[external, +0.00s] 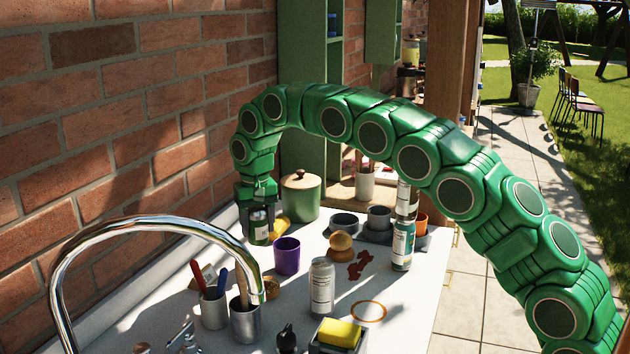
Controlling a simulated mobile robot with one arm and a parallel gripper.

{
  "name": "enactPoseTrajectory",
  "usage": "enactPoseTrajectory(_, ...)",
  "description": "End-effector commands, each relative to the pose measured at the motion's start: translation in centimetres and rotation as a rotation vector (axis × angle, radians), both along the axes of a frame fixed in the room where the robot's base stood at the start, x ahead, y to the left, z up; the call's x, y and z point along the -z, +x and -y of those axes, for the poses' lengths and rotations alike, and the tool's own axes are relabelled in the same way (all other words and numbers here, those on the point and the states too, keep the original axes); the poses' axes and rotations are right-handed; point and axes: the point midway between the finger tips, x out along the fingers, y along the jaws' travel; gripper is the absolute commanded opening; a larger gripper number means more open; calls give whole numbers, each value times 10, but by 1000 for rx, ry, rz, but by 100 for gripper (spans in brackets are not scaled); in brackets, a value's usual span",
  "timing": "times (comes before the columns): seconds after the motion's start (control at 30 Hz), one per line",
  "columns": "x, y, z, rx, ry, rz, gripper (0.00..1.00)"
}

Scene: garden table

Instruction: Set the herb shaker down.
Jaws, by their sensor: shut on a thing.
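My gripper (258,208) points down at the far left part of the white table (180,302), near the brick wall. It is shut on a small jar with a green body and a pale label, which I take as the herb shaker (259,233). The shaker is upright, its top hidden between the fingers. I cannot tell whether its base touches the table. A purple cup (287,256) stands just right of and in front of it, and a yellow object (279,227) lies close on its right.
A green lidded canister (301,196) stands behind the shaker. A grey tray with cups (379,218) is farther right. Some bare table lies left of the shaker.

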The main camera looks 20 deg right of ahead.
Motion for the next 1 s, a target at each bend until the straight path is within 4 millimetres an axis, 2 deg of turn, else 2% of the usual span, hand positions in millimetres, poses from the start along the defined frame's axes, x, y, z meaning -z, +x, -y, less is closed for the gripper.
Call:
enactPoseTrajectory(0.1, 12, 8, -4, 0, 0, -2, 22)
enactPoseTrajectory(0.33, 24, 18, -8, 1, 0, 1, 22)
enactPoseTrajectory(0.7, 32, 24, -11, 1, 0, 0, 22)
enactPoseTrajectory(1.0, 61, 22, -10, 1, -2, -2, 22)
